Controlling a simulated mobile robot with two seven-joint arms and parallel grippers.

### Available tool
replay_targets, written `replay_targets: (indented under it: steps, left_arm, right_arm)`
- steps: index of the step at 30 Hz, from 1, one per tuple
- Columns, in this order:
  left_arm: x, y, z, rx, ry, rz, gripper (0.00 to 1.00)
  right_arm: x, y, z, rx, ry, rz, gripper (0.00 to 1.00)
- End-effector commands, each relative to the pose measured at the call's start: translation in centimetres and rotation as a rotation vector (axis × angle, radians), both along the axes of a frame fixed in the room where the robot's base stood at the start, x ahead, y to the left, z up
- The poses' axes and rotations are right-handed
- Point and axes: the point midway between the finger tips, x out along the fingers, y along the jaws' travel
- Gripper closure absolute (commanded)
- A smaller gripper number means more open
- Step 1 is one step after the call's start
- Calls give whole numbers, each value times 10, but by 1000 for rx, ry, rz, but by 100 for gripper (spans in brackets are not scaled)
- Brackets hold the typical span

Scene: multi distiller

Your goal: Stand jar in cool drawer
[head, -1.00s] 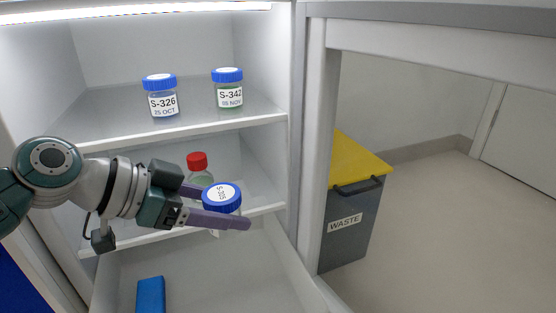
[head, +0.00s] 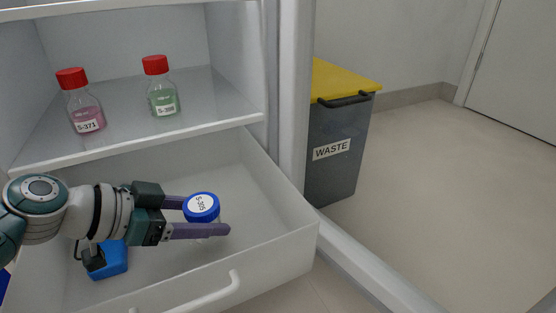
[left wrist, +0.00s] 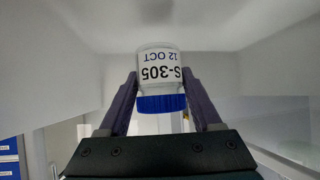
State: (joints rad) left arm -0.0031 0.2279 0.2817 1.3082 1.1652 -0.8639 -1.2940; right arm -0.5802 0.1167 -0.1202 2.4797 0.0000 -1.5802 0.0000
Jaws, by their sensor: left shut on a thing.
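My left gripper (head: 197,216) is shut on a jar (head: 201,207) with a blue lid marked S-305. The left wrist view shows the clear jar (left wrist: 158,68) between the two fingers, its label reading S-305, 12 OCT. In the head view the jar looks upright, over the inside of the open white drawer (head: 262,240) at the bottom of the fridge. The gripper hides much of the jar's body, and I cannot tell whether its base touches the drawer floor. My right gripper is not in view.
A blue block (head: 108,262) lies in the drawer, left of the jar and partly behind my arm. Two red-capped bottles, pink (head: 85,108) and green (head: 161,92), stand on the shelf above. A grey waste bin (head: 338,140) stands at right. The drawer's right part is clear.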

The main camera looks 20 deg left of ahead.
Motion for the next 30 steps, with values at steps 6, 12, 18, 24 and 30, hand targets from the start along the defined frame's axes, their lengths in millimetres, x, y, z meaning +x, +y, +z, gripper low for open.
replay_targets:
  steps: [6, 12, 18, 24, 30]
  left_arm:
    - [0, -1, -34, -2, 0, 0, 94]
    - [0, 0, -42, -2, -1, 0, 94]
    - [0, 0, -42, -2, 0, 0, 94]
    - [0, 0, -45, -2, 1, -1, 23]
    - [0, 0, -45, -2, 1, 0, 4]
  right_arm:
    - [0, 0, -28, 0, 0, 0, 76]
    - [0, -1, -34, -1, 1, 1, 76]
    - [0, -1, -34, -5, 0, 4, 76]
    - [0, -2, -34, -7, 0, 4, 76]
    - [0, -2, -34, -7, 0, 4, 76]
